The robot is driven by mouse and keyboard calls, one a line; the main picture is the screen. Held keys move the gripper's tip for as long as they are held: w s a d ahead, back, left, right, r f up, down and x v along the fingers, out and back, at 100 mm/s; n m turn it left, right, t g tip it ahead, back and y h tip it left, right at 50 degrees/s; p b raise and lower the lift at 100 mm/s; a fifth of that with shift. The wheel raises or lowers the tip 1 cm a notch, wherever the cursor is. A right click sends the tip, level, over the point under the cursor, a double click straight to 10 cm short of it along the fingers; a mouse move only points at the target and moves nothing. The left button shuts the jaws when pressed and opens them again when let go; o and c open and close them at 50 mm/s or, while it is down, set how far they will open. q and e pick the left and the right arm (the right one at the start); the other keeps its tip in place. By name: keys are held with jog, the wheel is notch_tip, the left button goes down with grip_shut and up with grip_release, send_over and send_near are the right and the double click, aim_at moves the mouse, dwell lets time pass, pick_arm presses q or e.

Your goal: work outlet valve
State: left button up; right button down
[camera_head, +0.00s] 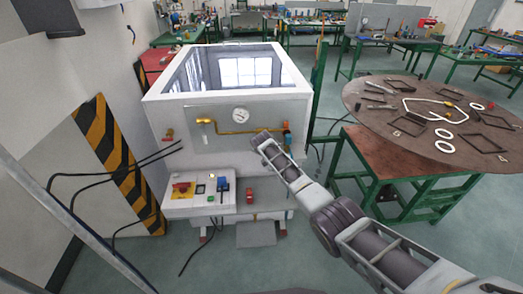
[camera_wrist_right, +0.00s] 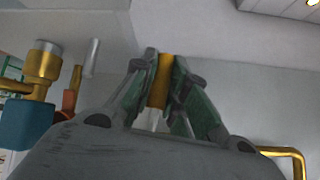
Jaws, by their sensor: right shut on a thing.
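The white gas generator (camera_head: 228,100) stands ahead in the head view, with a brass pipe (camera_head: 235,132) and a round gauge (camera_head: 240,115) on its front panel. My right gripper (camera_head: 263,138) reaches to the right part of this panel. In the right wrist view my right gripper (camera_wrist_right: 158,78) is shut on a narrow yellow piece (camera_wrist_right: 163,75). I cannot tell exactly which valve part it is. A brass fitting (camera_wrist_right: 43,65) with a blue part (camera_wrist_right: 27,123) is apart from the fingers at the left. My left gripper is not in view.
A control box (camera_head: 198,195) with a red switch sits below the panel at the left. Black cables (camera_head: 110,170) hang beside the striped post (camera_head: 115,150). A round brown table (camera_head: 400,135) with loose parts stands at the right. Green workbenches are behind.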

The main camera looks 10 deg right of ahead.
jog(key=c, duration=1.4)
grip_release()
jog(key=shift+s+r, duration=0.2)
jog(key=shift+v, duration=5.7)
jog(key=shift+a, duration=0.1)
jog(key=shift+c, duration=0.2)
